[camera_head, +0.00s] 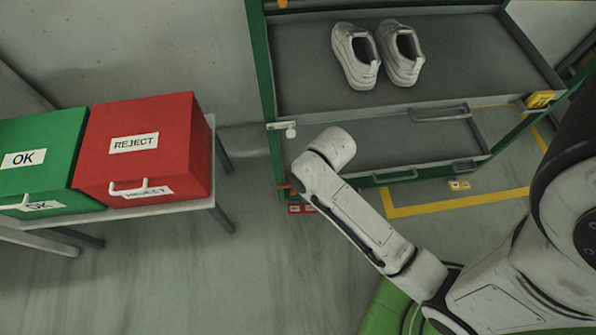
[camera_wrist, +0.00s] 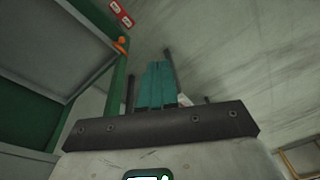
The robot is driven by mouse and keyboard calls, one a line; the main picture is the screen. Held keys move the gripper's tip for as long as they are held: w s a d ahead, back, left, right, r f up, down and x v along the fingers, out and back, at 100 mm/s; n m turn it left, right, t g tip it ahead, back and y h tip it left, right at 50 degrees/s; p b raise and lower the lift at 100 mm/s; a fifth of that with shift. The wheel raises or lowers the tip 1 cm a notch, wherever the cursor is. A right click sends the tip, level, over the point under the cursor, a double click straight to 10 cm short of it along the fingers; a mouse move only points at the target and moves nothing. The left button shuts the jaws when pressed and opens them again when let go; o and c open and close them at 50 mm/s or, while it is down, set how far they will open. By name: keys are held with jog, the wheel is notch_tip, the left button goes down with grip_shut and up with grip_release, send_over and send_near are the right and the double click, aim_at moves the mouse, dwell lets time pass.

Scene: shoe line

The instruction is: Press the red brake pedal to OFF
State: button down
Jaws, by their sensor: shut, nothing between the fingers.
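A small red piece with two white labels (camera_head: 301,209), which looks like the brake pedal, is low by the front left leg of the green rack. It also shows at the top of the wrist view (camera_wrist: 121,13). Its lettering is too small to read, so I cannot tell its setting. A small orange part (camera_wrist: 122,42) sits on the rack leg beside it. My gripper (camera_wrist: 158,64) has teal fingers, shut together and empty. It appears apart from the red piece, which lies up and left of the fingertips in the wrist view. My arm hides the gripper in the head view.
The green-framed rack (camera_head: 262,75) holds a pair of white shoes on its upper tray (camera_head: 460,60). A table (camera_head: 200,207) with a green OK box (camera_head: 45,150) and a red REJECT box (camera_head: 160,125) stands left. Floor between them is clear. Yellow floor lines (camera_head: 450,202) run right.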

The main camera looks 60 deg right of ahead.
jog(key=w+d+f+n+t+y+b, duration=0.1)
jog(key=w+d+f+n+b, duration=0.15)
jog(key=f+b, duration=0.75)
jog(key=w+d+f+n+b, duration=0.1)
jog(key=w+d+f+b, duration=0.3)
jog(key=f, duration=1)
jog(key=n+t+b, duration=0.1)
jog(key=n+b, duration=0.1)
jog(key=b, duration=1.1)
send_over(295, 211)
jog(key=s+d, duration=0.4)
jog(key=s, duration=0.1)
notch_tip(295, 211, down, 15)
jog(key=shift+s+y+p, duration=0.1)
jog(key=shift+y+p, duration=0.2)
jog(key=shift+y, duration=0.1)
jog(key=b+x, duration=0.8)
jog(key=x, duration=0.6)
